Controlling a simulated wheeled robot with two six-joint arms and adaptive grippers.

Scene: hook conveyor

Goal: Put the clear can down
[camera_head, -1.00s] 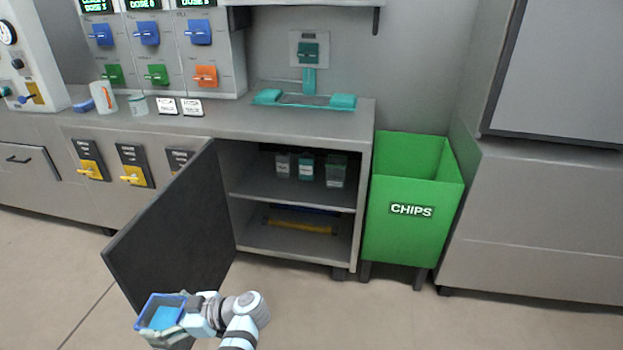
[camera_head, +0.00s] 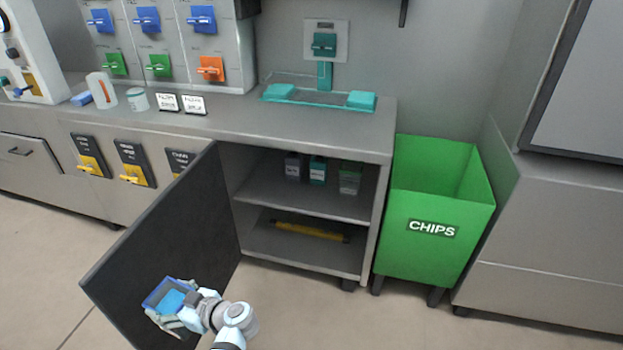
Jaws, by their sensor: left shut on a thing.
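My left gripper (camera_head: 178,316) is at the lower left of the head view, in front of the open dark cabinet door. It is shut on a clear can (camera_head: 158,290), a see-through container with a blue rim and light blue contents. The can is held in the air, slightly tilted. The fingers are partly hidden by the can and my wrist. My right gripper is not in view.
The open cabinet door (camera_head: 165,245) swings out beside the can. The cabinet has an upper shelf (camera_head: 290,200) with several small containers and a yellow bar (camera_head: 310,231) below. A green CHIPS bin (camera_head: 430,250) stands right. The worktop (camera_head: 250,120) has clear room at its middle.

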